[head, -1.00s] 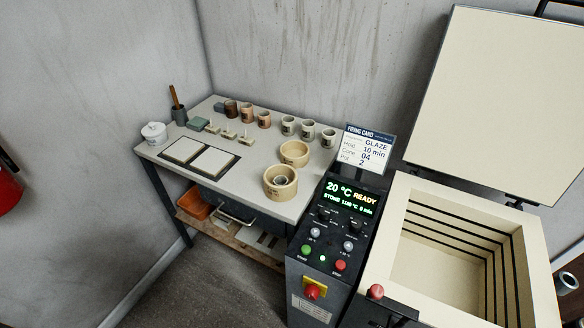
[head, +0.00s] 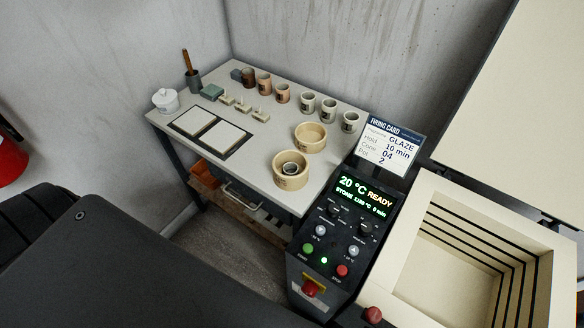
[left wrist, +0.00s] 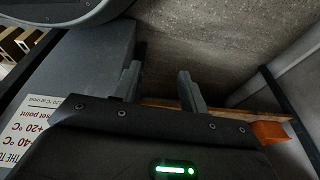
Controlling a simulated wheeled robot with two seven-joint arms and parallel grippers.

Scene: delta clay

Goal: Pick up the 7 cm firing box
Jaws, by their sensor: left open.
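Two round tan boxes stand on the worktable in the head view. The nearer round box (head: 291,181), at the table's front right, holds a small cup (head: 291,168). The other round box (head: 310,139), just behind it, looks empty. Their markings are too small to read, so I cannot tell which is 7 cm. My left gripper (left wrist: 160,88) is open and empty in the left wrist view, its two fingers apart over the floor. The head view shows part of my dark arm at lower left, but not the gripper. My right gripper is not in view.
The worktable (head: 250,148) also holds several cups along the back, a lidded white jar (head: 166,100) and two white tiles (head: 217,138). The control panel (head: 345,225) and open kiln (head: 440,190) stand right of it. An orange bin (left wrist: 270,132) sits on the lower shelf.

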